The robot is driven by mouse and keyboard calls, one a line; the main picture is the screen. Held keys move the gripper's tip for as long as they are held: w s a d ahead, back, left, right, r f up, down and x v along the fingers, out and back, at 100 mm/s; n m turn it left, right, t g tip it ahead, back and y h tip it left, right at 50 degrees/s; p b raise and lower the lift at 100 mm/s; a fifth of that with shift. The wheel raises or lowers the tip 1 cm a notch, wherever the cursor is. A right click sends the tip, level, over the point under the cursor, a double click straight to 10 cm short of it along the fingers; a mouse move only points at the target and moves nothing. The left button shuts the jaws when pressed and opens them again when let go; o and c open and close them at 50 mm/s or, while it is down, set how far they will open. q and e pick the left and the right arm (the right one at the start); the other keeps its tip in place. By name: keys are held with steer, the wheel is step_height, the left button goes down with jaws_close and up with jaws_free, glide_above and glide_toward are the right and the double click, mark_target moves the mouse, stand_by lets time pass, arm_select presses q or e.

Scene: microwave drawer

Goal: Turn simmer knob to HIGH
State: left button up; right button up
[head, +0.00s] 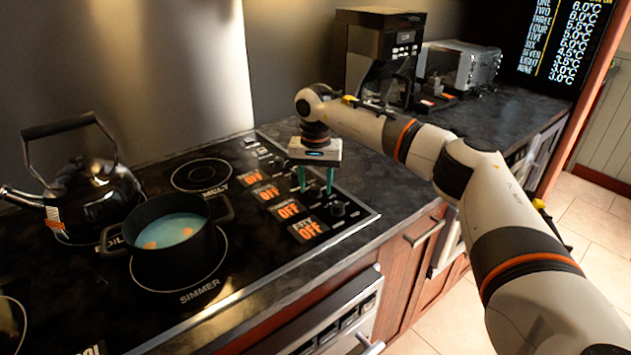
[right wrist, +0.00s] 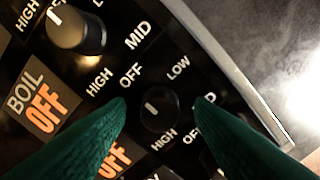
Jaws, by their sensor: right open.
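My right gripper (head: 316,188) is open and points down over the row of stove knobs. In the right wrist view its two green fingers (right wrist: 160,104) stand on either side of a round dark knob (right wrist: 160,110); I cannot tell whether they touch it. The white mark on this knob points up-left, towards OFF, and LOW, MID and HIGH are printed around it. An orange OFF display (right wrist: 115,160) beside it is partly covered by a finger, so its name is hidden. A burner labelled SIMMER (head: 200,291) carries a black pot (head: 165,265). My left gripper is not in view.
A black kettle (head: 90,200) stands behind the pot. Another knob (right wrist: 75,28) lies near the BOIL display (right wrist: 40,105). A front-corner knob (head: 338,208) is close to my fingers. A coffee maker (head: 378,50) and a toaster (head: 460,65) stand at the back.

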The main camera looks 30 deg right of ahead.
steer(key=c, duration=1)
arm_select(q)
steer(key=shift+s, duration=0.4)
